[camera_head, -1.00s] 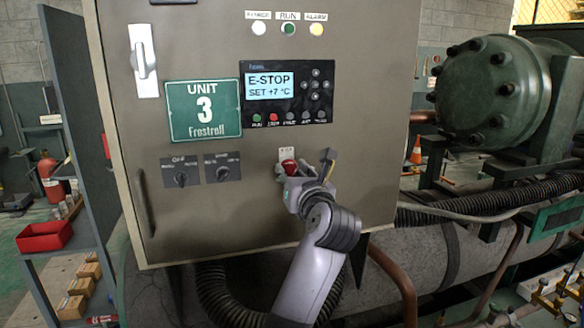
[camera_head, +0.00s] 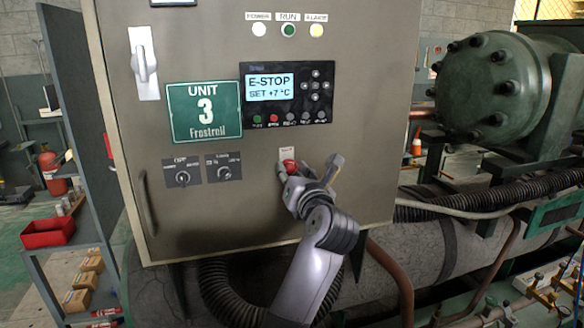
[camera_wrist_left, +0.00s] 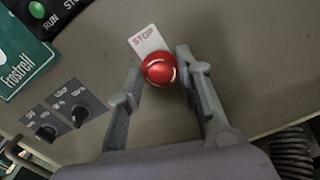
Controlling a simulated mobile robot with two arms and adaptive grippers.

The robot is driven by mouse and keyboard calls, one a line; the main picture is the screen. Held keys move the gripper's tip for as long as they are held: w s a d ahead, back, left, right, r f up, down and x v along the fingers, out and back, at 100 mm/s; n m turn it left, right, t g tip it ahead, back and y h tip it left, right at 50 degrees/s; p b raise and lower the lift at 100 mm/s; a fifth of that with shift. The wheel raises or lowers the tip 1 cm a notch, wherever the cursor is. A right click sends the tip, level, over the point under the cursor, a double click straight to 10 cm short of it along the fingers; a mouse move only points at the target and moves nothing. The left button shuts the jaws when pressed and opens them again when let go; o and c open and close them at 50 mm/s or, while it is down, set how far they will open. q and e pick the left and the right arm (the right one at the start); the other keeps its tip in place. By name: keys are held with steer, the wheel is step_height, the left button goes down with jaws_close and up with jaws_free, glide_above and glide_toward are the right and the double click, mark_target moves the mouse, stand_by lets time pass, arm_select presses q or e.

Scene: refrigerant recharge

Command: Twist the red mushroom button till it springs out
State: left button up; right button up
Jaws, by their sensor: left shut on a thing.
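The red mushroom button (camera_head: 289,166) sits on the lower right of the grey cabinet door, below a small white label. In the left wrist view the button (camera_wrist_left: 159,69) lies between the two fingertips, with a white STOP label (camera_wrist_left: 147,40) just above it. My left gripper (camera_head: 292,172) is at the button, rolled to a tilt, with its fingers on either side and shut on it. In the left wrist view the left gripper (camera_wrist_left: 161,82) shows a finger on each side of the button. The display (camera_head: 271,87) reads E-STOP, SET +7 °C. My right gripper is not in view.
Two rotary switches (camera_head: 203,174) sit left of the button on the door. A green UNIT 3 sign (camera_head: 204,111) is above them. A green compressor (camera_head: 485,87) and pipes stand at the right. A shelf with a red bin (camera_head: 48,233) stands at the left.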

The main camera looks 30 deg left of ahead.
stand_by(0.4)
arm_select(q)
steer(key=shift+m+p, duration=0.3)
steer(key=shift+p, duration=0.25)
steer(key=o, duration=1.1)
steer(key=shift+v, duration=4.6)
steer(key=shift+w, duration=0.1)
